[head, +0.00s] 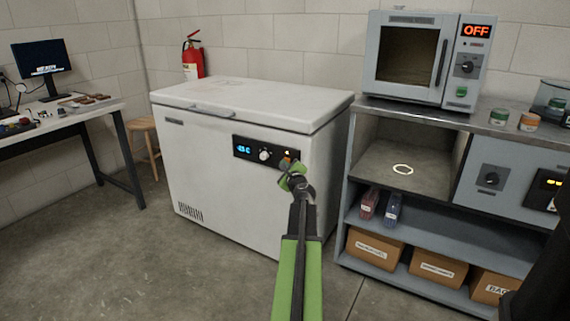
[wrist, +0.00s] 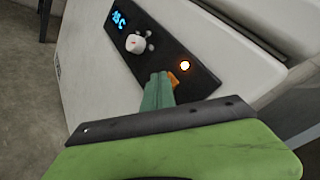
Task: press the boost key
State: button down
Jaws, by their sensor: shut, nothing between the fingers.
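The white chest freezer (head: 215,180) has a black control panel (head: 248,145) on its front with a blue display and a knob (head: 264,155).
A grey workbench (head: 465,135) stands right of the freezer, with an oven (head: 410,60) reading OFF on top and cardboard boxes (head: 437,268) below. A desk (head: 70,118) and a stool (head: 145,135) are at the left. The floor (head: 110,260) in front is clear.

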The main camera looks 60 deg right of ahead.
jog(key=shift+a, duration=0.9)
jog(key=a, duration=0.5)
dwell(0.9)
